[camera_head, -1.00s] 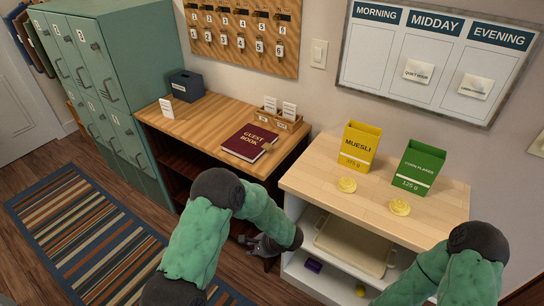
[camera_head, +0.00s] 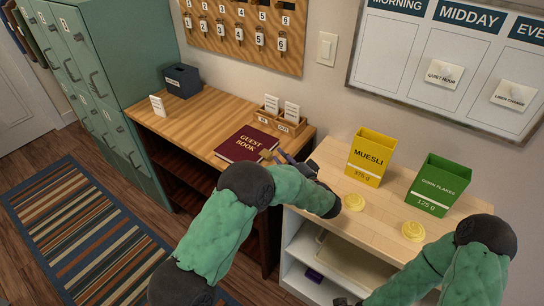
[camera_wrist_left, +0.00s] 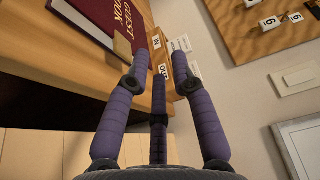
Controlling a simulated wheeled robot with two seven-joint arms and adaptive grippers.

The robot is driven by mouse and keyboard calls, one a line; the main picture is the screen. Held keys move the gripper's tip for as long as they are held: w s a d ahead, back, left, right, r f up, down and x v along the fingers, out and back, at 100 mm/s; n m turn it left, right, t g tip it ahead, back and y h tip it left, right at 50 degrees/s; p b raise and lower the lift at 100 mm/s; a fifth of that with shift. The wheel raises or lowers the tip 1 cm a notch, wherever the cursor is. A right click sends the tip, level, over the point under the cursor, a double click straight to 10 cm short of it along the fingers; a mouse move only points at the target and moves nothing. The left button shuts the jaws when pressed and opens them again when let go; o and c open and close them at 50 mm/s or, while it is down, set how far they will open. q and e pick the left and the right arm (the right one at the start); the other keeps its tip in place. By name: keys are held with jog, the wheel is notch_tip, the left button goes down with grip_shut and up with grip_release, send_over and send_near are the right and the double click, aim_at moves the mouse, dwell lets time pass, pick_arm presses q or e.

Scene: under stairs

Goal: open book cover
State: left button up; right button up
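The closed maroon guest book (camera_head: 246,144) lies on the wooden desk, its gold title facing up. A small tan tab or clasp (camera_head: 268,155) sits at its right edge. In the left wrist view the book (camera_wrist_left: 102,18) is at upper left, with the tan tab (camera_wrist_left: 122,46) near a fingertip. My left gripper (camera_head: 288,158) is just right of the book, at the desk's right end. Its purple fingers (camera_wrist_left: 160,75) are spread with nothing between them; whether one touches the book is unclear. My right arm is at lower right; its gripper (camera_head: 345,300) is barely visible at the bottom edge.
A wooden card holder (camera_head: 280,122) stands behind the book, and a dark box (camera_head: 182,80) and white card (camera_head: 158,106) stand farther left. The white cabinet at right carries a yellow muesli box (camera_head: 371,157), a green corn flakes box (camera_head: 437,185) and two yellow discs.

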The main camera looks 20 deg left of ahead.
pick_arm(q)
jog(key=b, duration=0.2)
send_near(271, 163)
notch_tip(271, 163, up, 2)
jog(key=w+a, duration=0.1)
jog(key=a, duration=0.1)
jog(key=x, duration=0.6)
jog(key=shift+w+a+r, duration=0.15)
jog(key=shift+w+r, duration=0.05)
jog(key=shift+w, duration=0.1)
jog(key=shift+w+a+b, duration=0.3)
jog(key=shift+w+a, duration=0.1)
grip_shut()
